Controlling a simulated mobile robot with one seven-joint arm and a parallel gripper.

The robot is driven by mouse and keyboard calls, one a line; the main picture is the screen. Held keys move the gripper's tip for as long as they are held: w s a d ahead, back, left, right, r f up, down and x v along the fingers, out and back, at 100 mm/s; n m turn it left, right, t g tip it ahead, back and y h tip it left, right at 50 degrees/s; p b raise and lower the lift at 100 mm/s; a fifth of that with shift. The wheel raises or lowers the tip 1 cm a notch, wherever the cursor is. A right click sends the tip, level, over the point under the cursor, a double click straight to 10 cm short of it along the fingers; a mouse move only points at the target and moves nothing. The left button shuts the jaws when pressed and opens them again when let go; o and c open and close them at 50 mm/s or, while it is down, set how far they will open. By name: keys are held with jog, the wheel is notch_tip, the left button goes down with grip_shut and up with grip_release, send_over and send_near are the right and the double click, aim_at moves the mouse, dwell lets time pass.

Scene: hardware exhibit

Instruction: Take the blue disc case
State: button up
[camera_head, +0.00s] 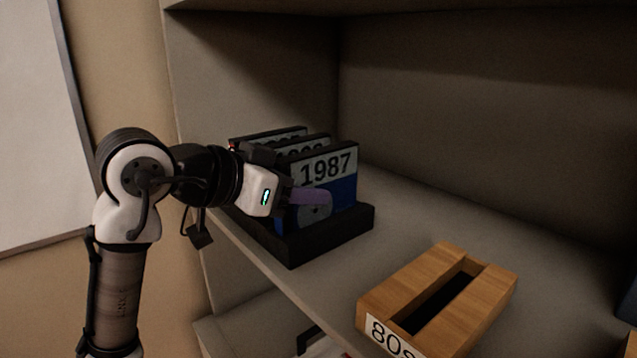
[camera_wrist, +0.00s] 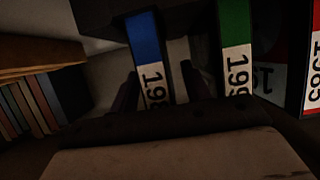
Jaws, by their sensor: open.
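The blue disc case (camera_head: 345,190) stands upright in a black holder (camera_head: 318,242) on the shelf, its white label reading 1987. In the wrist view the blue case (camera_wrist: 145,45) shows edge-on with a partly hidden label. My gripper (camera_head: 308,196) is at the case's left edge, one finger in front of its face. In the wrist view my gripper (camera_wrist: 160,88) is open, with the dark fingers on either side of the blue case. Whether they touch it is too dark to tell.
A green case (camera_wrist: 235,45) and a red-edged case (camera_wrist: 306,70) stand beside the blue one in the wrist view. A wooden slotted box (camera_head: 450,300) labelled 80s sits at the front right of the shelf (camera_head: 420,205). Bare shelf lies between holder and box.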

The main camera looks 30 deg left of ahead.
grip_shut()
jog(key=shift+r, duration=0.15)
dwell(0.4)
